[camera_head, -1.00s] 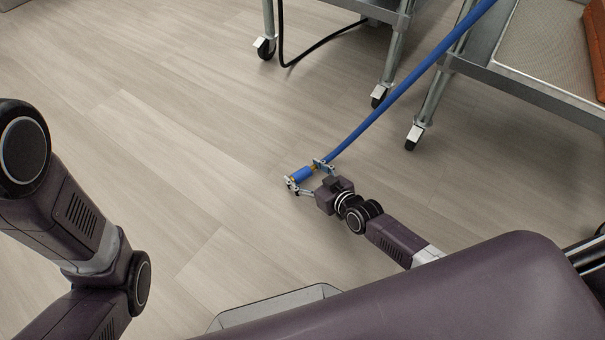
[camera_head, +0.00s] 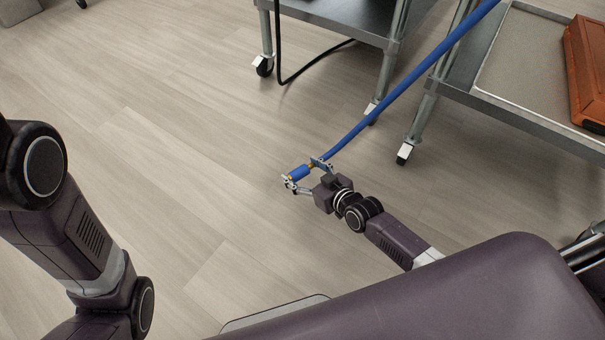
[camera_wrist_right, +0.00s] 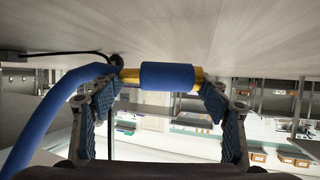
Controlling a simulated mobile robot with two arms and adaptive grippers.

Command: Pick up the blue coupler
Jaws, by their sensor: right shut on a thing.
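The blue coupler (camera_head: 299,173) is a short blue cylinder with brass ends, joined to a long blue hose (camera_head: 400,88). My right gripper (camera_head: 304,176) is shut on the coupler, with a finger at each end. In the right wrist view the coupler (camera_wrist_right: 167,76) lies across between the two fingertips (camera_wrist_right: 160,92), and the hose (camera_wrist_right: 58,105) bends down from its left end. In the head view only my left arm's links show at the left; the left gripper is out of view.
Wheeled metal carts (camera_head: 347,20) stand at the top and right. The right cart holds a tray (camera_head: 520,66) and an orange case (camera_head: 586,75). A black cable (camera_head: 300,70) hangs by the middle cart. The wooden floor (camera_head: 170,130) is clear to the left.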

